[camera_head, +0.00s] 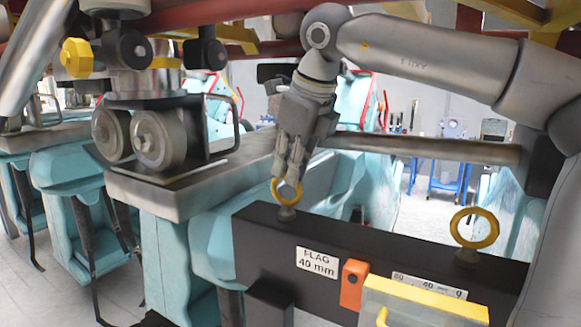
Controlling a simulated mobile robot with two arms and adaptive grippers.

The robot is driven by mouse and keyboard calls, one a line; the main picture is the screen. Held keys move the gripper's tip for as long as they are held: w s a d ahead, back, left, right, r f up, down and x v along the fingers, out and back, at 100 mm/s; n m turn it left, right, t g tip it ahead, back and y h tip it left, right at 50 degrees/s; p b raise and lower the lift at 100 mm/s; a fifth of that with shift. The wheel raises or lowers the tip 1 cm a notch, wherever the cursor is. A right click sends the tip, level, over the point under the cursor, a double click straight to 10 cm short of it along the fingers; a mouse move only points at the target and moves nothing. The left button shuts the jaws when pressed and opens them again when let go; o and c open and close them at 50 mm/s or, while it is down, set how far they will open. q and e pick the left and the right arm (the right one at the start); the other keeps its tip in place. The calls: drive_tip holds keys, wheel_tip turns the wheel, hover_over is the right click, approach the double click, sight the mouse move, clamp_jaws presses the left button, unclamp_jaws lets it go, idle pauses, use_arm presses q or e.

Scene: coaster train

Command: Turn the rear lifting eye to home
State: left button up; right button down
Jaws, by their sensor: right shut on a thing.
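Two yellow lifting eyes stand on a long black beam (262,236). My right gripper (290,170) points down at the left lifting eye (288,204) and is shut on the top of its ring. This eye stands upright on a small grey base; the fingers hide part of the ring's top. The other lifting eye (494,229) stands free at the right end of the beam, its ring showing wide open to the view. I cannot tell from the picture which eye is called rear. My left gripper is not in view.
A white label reading "FLAG 40 mm" (317,262), an orange block (353,285), a scale plate (428,286) and a yellow-topped box (425,298) are on the beam's front. Grey wheels (155,139) stand on a rail at left. A grey bar runs behind the beam.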

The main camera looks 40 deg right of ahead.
drive_tip(key=c, duration=1.5)
unclamp_jaws()
drive_tip(key=v, duration=1.2)
drive_tip(key=shift+s, duration=0.1)
